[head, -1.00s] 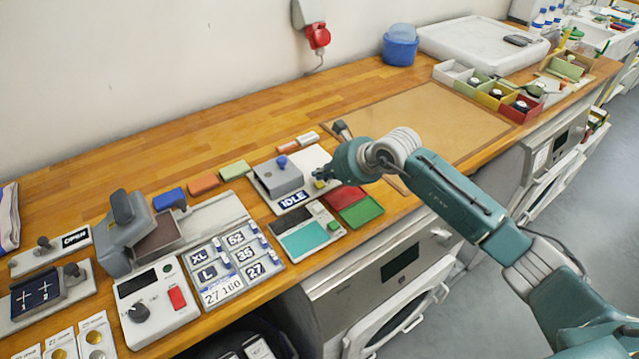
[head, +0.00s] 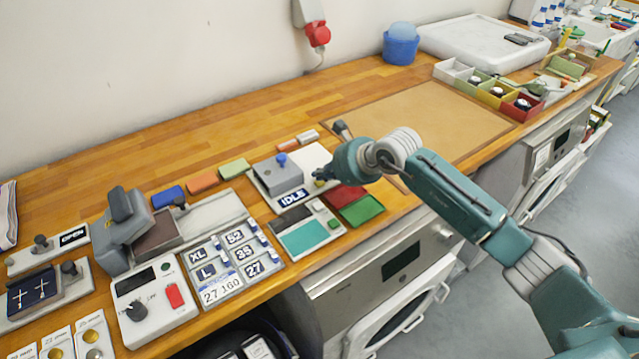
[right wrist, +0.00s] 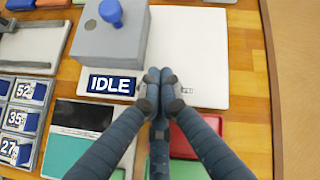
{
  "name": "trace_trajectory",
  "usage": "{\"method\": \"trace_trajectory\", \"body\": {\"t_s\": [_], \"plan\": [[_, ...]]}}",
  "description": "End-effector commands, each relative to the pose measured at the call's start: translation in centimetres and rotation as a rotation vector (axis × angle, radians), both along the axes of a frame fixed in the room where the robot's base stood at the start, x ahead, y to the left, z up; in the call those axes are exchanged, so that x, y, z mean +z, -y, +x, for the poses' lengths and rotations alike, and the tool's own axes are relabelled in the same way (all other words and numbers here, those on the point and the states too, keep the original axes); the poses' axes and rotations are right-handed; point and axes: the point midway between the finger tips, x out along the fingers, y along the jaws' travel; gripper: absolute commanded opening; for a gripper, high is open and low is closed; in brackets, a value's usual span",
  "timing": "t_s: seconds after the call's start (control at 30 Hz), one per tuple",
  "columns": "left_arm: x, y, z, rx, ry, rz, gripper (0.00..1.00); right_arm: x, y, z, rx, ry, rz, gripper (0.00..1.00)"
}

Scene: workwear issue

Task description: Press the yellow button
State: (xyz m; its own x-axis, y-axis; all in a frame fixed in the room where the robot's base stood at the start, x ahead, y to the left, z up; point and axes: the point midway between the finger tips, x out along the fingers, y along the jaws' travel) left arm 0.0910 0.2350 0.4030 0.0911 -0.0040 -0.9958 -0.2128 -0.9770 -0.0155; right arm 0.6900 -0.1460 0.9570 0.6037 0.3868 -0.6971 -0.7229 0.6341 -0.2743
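The yellow button (head: 319,183) shows as a small yellow patch on the white base plate of a grey device in the head view, just under my right fingertips. In the right wrist view it is hidden behind the fingers. My right gripper (head: 320,173) is shut and empty; in the right wrist view its fingertips (right wrist: 160,76) meet over the plate beside the IDLE sign (right wrist: 110,85). I cannot tell whether the fingertips touch the button. The grey device (head: 279,175) has a blue knob (head: 282,159) on top. My left gripper is not in view.
A teal-screened panel (head: 303,237) and red and green trays (head: 361,209) lie in front of the device. A console with a red button (head: 174,295) and a size-label board (head: 232,262) stand to the left. A brown mat (head: 430,122) behind the arm is clear.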

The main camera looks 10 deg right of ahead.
Motion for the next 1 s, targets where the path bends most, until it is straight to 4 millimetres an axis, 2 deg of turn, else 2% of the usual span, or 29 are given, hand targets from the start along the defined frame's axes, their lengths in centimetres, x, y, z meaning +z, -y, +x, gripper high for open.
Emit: {"method": "trace_trajectory", "body": {"t_s": [1.0], "plan": [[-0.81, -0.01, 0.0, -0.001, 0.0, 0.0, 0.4, -0.76, 0.0, 0.0, 0.0, 0.0, 0.0, 0.0]]}}
